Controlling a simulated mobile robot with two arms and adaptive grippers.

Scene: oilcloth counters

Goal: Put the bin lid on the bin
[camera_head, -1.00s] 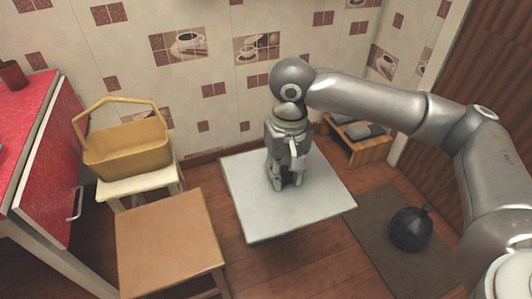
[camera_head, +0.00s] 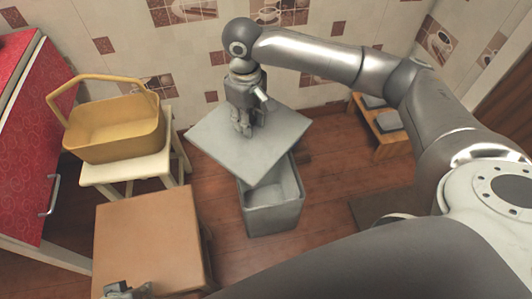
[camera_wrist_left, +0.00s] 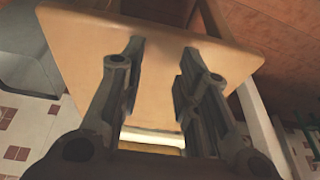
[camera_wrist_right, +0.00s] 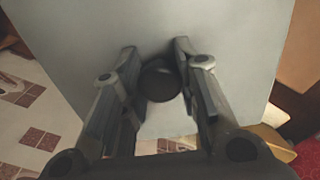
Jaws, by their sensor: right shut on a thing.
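The bin lid (camera_head: 215,140) is a flat grey square plate, held above and partly over the bin in the head view. The bin (camera_head: 272,209) is a grey open-topped box on the floor; its far part is hidden under the lid. My right gripper (camera_head: 244,130) points down at the lid's middle. In the right wrist view its fingers (camera_wrist_right: 157,65) are closed around a dark round knob (camera_wrist_right: 159,82) on the lid (camera_wrist_right: 80,40). My left gripper (camera_head: 127,291) is at the bottom edge of the head view; in the left wrist view its fingers (camera_wrist_left: 160,50) are apart and empty.
A brown stool (camera_head: 150,235) stands left of the bin, beneath my left gripper. A yellow basket (camera_head: 115,138) sits on a cream stool (camera_head: 125,170). A red counter (camera_head: 30,130) is at far left. A wooden shoe rack (camera_head: 385,140) stands by the wall.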

